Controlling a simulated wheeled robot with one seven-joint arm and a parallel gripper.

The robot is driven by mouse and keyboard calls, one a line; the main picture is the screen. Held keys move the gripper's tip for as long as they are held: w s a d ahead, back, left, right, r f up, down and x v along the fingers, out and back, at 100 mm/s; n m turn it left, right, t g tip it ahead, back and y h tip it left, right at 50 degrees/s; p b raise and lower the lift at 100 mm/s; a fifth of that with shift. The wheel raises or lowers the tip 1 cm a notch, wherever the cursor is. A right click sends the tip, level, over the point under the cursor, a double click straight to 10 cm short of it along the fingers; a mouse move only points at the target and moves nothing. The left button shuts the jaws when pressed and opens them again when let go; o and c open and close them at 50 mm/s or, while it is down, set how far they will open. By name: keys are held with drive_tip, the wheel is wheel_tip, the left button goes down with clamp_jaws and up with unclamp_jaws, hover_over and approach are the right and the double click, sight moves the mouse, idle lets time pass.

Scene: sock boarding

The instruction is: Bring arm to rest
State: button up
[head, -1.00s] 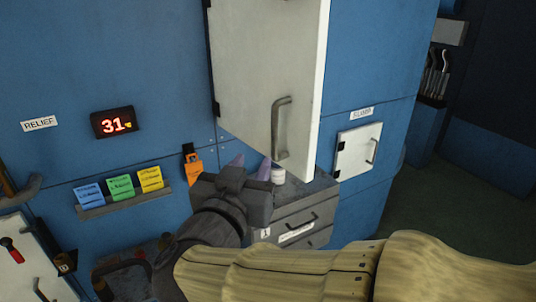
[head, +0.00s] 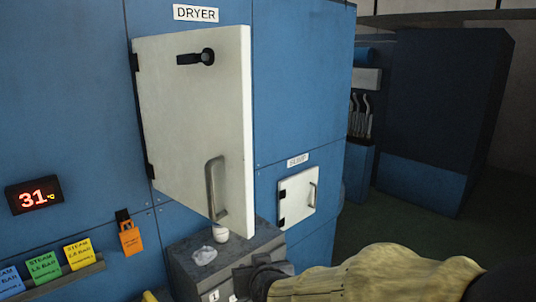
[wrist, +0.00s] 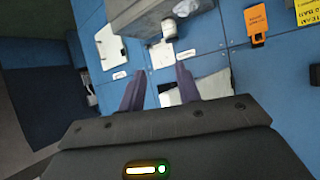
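My gripper (head: 262,278) is low in the head view, in front of the grey drawer unit; its fingertips are hidden there. In the wrist view my gripper (wrist: 157,80) shows two purple fingers standing apart with nothing visible between them. My sleeved arm reaches in from the lower right. The white dryer door (head: 190,125) stands swung out from the blue wall, above and left of my gripper.
The grey drawer unit (head: 208,268) carries a white-lidded jar (head: 220,233) and a pale crumpled item (head: 204,256). A small white hatch (head: 298,198) is right of it. An orange tag (head: 130,239) and steam cards (head: 43,266) are left. Dark floor (head: 400,225) is open at right.

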drive_tip(key=s+d+f+m+g+h, duration=0.1)
drive_tip(key=s+d+f+g, duration=0.3)
drive_tip(key=d, duration=0.5)
drive_tip(key=s+d+f+m+g+h, duration=0.1)
drive_tip(key=s+d+f+g, duration=0.3)
drive_tip(key=s+d+f, duration=0.4)
drive_tip(key=shift+d+f+m+g+h, duration=0.3)
drive_tip(key=shift+d+f+m+h, duration=0.1)
drive_tip(key=shift+d+f+h, duration=0.3)
drive_tip(key=shift+r, duration=0.1)
idle(0.6)
drive_tip(key=shift+c, duration=1.2)
drive_tip(key=shift+w, duration=0.15)
